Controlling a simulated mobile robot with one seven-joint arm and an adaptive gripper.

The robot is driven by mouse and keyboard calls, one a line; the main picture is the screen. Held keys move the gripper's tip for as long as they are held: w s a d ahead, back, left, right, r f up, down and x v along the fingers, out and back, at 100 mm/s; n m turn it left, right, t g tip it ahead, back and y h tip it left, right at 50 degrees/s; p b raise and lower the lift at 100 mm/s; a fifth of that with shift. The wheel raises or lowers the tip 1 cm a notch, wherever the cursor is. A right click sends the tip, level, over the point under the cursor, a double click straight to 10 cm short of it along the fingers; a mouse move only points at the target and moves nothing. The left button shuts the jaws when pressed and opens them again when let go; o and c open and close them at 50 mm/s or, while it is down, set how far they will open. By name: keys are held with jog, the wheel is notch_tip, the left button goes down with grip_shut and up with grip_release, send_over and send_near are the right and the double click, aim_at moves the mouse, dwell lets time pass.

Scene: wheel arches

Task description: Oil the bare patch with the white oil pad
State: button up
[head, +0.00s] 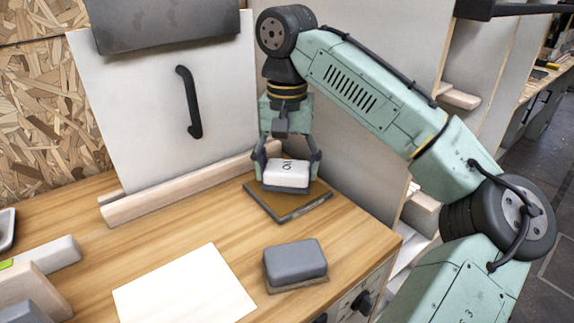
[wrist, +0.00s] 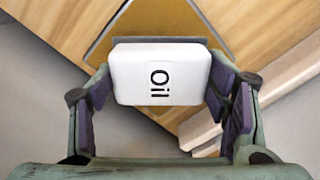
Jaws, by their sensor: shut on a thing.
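The white oil pad (head: 287,174), marked "Oil", is shut between the fingers of my gripper (head: 288,170). It also shows in the wrist view (wrist: 160,74), with the purple finger pads of my gripper (wrist: 163,97) at its two sides. The pad is over a shallow dark-rimmed tray (head: 284,217) with a brown surface, near the back right of the bench. I cannot tell whether the pad touches the tray. The tray's brown surface also shows in the wrist view (wrist: 160,22). I cannot make out which surface is the bare patch.
A grey block (head: 295,260) on a thin base stands at the front of the wooden bench (head: 222,228). A white sheet (head: 185,291) lies left of it. An upright white panel with a black handle (head: 188,101) stands behind a wooden rail (head: 170,190).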

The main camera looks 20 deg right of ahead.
aim_at(287, 166)
jog(key=shift+f, duration=0.6)
dwell(0.4)
jog(key=shift+f, duration=0.1)
dwell(2.1)
jog(key=shift+p, duration=0.3)
notch_tip(287, 166, up, 7)
jog(key=p, duration=0.8)
dwell(0.4)
